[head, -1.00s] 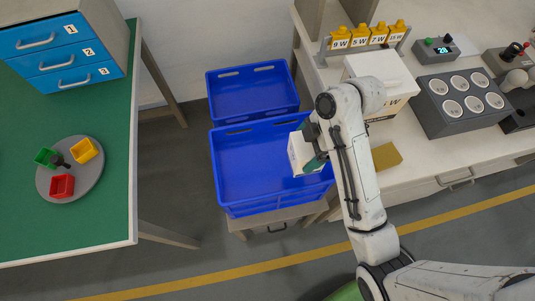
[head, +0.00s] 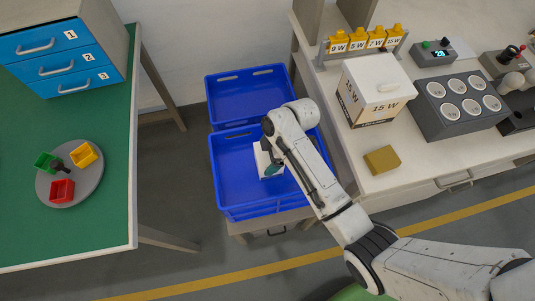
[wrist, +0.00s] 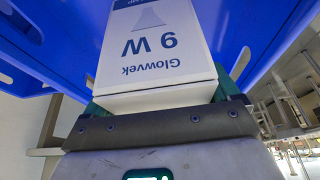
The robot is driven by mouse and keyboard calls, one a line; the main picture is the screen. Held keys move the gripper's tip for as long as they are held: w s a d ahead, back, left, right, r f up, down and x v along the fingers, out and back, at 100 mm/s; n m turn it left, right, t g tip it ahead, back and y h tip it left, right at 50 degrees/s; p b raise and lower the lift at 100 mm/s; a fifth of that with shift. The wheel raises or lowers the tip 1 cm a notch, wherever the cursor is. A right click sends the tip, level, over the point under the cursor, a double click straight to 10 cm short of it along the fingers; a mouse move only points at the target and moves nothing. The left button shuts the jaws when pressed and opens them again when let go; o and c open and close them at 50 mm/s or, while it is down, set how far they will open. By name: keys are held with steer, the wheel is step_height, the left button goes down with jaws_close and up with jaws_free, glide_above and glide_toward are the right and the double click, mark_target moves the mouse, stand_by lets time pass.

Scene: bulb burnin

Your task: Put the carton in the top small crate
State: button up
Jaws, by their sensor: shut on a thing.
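The carton (head: 264,162) is a small white box, held over the middle of the front blue crate (head: 227,211) in the head view. In the wrist view the carton (wrist: 158,50) fills the middle, with "Glowvek 9 W" reading upside down. My gripper (head: 271,169) is shut on it, with green finger pads (wrist: 226,82) at its sides. Blue crate walls (wrist: 245,25) show on both sides of the carton in the wrist view. I cannot tell whether the carton touches the crate floor. My arm hides part of the crate's right side.
A second blue crate (head: 236,104) stands behind the front one. To the right, the bench holds a large white 15 W box (head: 372,92), a yellow block (head: 382,160) and a grey socket panel (head: 455,119). To the left is a green table (head: 105,225) with blue drawers (head: 62,62).

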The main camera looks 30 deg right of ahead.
steer(key=shift+f, duration=0.15)
steer(key=o, duration=0.8)
steer(key=shift+c, duration=0.2)
steer(key=v, duration=1.2)
steer(key=s+d+f+m+h, duration=0.1)
steer(key=s+d+m+h, duration=0.1)
steer(key=s+m, duration=0.5)
steer(key=s+d+f+m+h, duration=0.1)
steer(key=s+d+m+h, duration=0.1)
steer(key=s+m, duration=0.6)
steer(key=s, duration=0.6)
steer(key=shift+s, duration=0.3)
